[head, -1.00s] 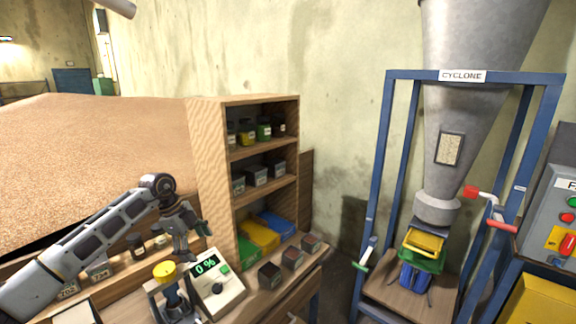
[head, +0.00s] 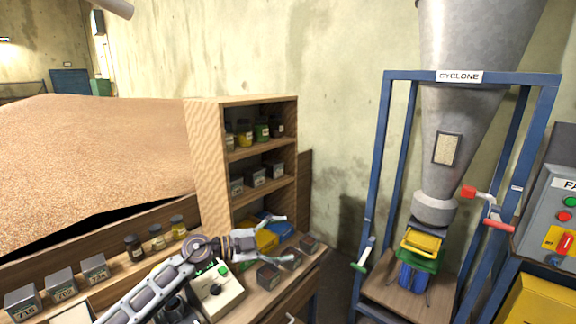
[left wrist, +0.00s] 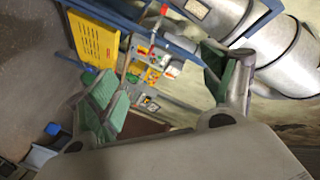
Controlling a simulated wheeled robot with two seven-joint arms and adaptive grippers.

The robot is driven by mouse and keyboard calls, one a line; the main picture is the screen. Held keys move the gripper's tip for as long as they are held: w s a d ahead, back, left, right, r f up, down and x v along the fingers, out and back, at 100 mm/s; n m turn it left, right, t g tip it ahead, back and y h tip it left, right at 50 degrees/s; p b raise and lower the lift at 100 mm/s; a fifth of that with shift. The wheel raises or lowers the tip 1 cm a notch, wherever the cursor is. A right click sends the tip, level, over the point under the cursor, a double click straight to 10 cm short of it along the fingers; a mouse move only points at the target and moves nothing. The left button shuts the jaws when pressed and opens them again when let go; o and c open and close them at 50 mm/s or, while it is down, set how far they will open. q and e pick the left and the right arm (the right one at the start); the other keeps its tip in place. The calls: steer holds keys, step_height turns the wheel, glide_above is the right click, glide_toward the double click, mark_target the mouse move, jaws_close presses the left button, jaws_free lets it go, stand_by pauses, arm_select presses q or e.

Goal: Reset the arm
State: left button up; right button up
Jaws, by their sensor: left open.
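My left arm comes in from the lower left of the head view. Its gripper (head: 276,233) is open and empty, above the right part of the wooden bench, in front of the shelf's lowest level. In the left wrist view the two green-padded fingers (left wrist: 172,92) stand wide apart with nothing between them. The wrist view looks toward the cyclone (left wrist: 270,62) and a yellow panel (left wrist: 95,40). My right gripper is in neither view.
A wooden shelf (head: 211,150) holds jars, grey boxes and coloured items. A meter (head: 217,292) and dark boxes (head: 268,275) stand on the bench below the arm. The cyclone (head: 440,150) in its blue frame (head: 378,160) stands right. A grain heap (head: 90,150) fills the left.

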arm_select(q)
step_height(320, 180, up, 4)
steer(key=n+t, duration=0.5)
steer(key=t, duration=0.2)
steer(key=a+f+n+t+y, duration=0.5)
steer(key=a+n+t+y, duration=0.2)
steer(key=a+n+y, duration=0.45)
steer(key=s+a+f+n+g+y, duration=0.3)
steer(key=s+a+f, duration=0.1)
steer(key=f, duration=0.3)
steer(key=s+a+f+n+g+y, duration=0.3)
steer(key=s+f, duration=0.1)
steer(key=f, duration=0.2)
steer(key=s+a+f+m+g+h, duration=0.1)
steer(key=s+f+g, duration=0.45)
steer(key=s, duration=0.55)
steer(key=s+a+f+g+h, duration=0.1)
steer(key=s+f+g, duration=0.5)
steer(key=s, duration=0.6)
step_height(320, 180, down, 33)
steer(key=s, duration=0.2)
steer(key=s+a+f, duration=0.2)
steer(key=s+f, duration=0.8)
steer(key=s, duration=0.1)
steer(key=s+a+f+g+b, duration=0.1)
steer(key=s+a+f, duration=0.1)
steer(key=s+f, duration=0.9)
steer(key=shift+s+f+y, duration=0.25)
steer(key=shift+s+y, duration=0.1)
steer(key=shift+s, duration=0.05)
